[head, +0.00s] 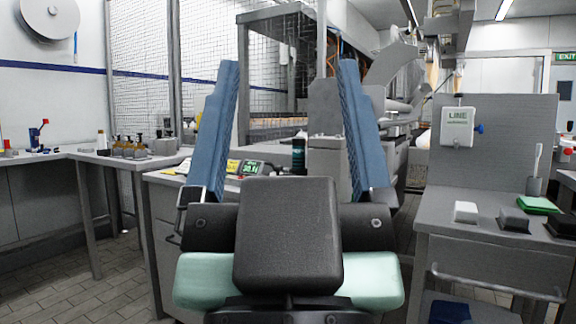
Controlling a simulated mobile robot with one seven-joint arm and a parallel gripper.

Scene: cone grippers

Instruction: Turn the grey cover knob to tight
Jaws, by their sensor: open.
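My gripper (288,64) is in the middle of the head view, pointing away from me. Its two long blue fingers stand wide apart with nothing between them. I cannot make out a grey cover knob for certain; the dark palm and the fingers hide part of the view behind. Grey machinery (326,105) stands beyond the fingers, apart from them. A white box (457,128) marked LINE, with a blue knob (480,129) on its right side, is on a grey panel at the right.
A counter with a green-lit display (251,168) and a dark canister (298,156) lies behind my gripper. The right bench (450,240) holds a white block (466,211), dark blocks and a green cloth (538,205). Bottles stand on the left bench (95,158). Floor shows at lower left.

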